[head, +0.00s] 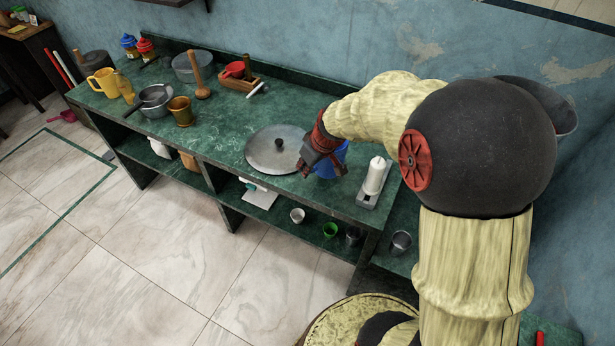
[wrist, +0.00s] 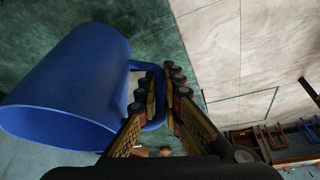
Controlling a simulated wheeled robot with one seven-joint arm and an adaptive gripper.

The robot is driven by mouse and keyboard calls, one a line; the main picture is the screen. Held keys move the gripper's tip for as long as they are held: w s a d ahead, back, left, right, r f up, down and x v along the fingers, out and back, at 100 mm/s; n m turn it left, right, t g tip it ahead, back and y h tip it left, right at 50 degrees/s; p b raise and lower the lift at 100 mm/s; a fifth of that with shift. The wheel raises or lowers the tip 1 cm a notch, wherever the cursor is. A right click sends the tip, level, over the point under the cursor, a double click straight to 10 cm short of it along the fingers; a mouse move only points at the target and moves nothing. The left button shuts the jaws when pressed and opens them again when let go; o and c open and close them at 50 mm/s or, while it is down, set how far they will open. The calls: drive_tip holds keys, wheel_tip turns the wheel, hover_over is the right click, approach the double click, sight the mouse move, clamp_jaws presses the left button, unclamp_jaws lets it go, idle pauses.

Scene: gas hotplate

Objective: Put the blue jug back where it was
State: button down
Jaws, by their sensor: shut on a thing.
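The blue jug (head: 331,164) is at the right part of the green counter, partly hidden behind my gripper in the head view. In the wrist view the blue jug (wrist: 75,85) lies to the left, with its handle between my fingers. My gripper (head: 318,152) is shut on the jug's handle; the fingers (wrist: 163,100) show on both sides of it. I cannot tell whether the jug's base touches the counter.
A round metal lid (head: 268,150) lies just left of the jug. A white candle-like cylinder on a grey base (head: 374,182) stands close on the right. A yellow jug (head: 104,82), a pot (head: 156,101) and an orange mug (head: 181,111) stand farther left on the counter (head: 225,120).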

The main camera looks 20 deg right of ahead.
drive_tip(key=shift+f+b, duration=0.55)
drive_tip(key=shift+f, duration=1.45)
drive_tip(key=shift+f, duration=0.25)
drive_tip(key=c, duration=2.1)
unclamp_jaws()
drive_tip(key=shift+r, duration=0.1)
drive_tip(key=shift+o, duration=0.7)
drive_tip(key=shift+r, duration=0.1)
